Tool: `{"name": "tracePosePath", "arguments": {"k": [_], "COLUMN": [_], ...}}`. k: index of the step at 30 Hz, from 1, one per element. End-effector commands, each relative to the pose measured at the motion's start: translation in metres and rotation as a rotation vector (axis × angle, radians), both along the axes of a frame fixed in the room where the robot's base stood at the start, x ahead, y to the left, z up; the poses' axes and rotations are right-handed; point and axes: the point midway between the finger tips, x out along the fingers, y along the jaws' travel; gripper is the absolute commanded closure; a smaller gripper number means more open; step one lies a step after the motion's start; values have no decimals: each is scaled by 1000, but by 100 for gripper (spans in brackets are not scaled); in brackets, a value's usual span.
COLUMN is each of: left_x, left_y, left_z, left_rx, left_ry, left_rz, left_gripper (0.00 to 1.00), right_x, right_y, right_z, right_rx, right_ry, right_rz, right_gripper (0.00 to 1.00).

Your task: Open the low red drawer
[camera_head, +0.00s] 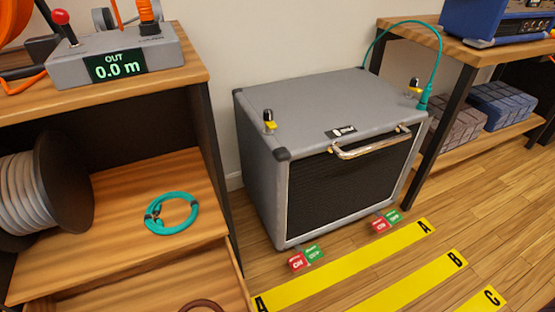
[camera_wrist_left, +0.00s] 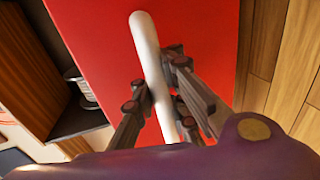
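In the left wrist view a red drawer front (camera_wrist_left: 95,30) fills the middle, with a white bar handle (camera_wrist_left: 147,45) on it. My left gripper (camera_wrist_left: 158,85) has its fingers on both sides of the handle and looks shut on it. In the head view the red front is not visible. At the bottom left, a wooden drawer-like box (camera_head: 120,283) sticks out below the shelf, with a brown curved thing (camera_head: 203,306) at the picture's edge. My right gripper is in neither view.
A grey amplifier (camera_head: 330,105) with a chrome handle stands right of the shelf unit. A teal cable coil (camera_head: 172,213) and a cable reel (camera_head: 45,190) sit on the shelf.

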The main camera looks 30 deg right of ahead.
Motion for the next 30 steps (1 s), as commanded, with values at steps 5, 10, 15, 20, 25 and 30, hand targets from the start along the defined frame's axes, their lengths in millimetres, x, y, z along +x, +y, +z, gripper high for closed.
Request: {"name": "tracePosePath", "arguments": {"k": [5, 10, 15, 20, 25, 30], "left_x": [5, 4, 3, 0, -21, -49], "left_y": [-1, 0, 0, 0, 1, 2], "left_z": [7, 6, 4, 3, 6, 14], "left_rx": [1, 1, 0, 1, 1, 1], "left_ry": [-22, -16, -12, -9, -5, -8], "left_rz": [2, 2, 2, 2, 1, 1], "left_gripper": [90, 68, 68, 68, 68, 68], "right_x": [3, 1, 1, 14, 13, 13], "right_y": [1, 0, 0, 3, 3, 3], "right_z": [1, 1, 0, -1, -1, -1], "right_rx": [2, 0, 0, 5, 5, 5], "right_ry": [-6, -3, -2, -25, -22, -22], "right_rz": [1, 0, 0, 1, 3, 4], "right_gripper": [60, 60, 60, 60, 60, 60]}}
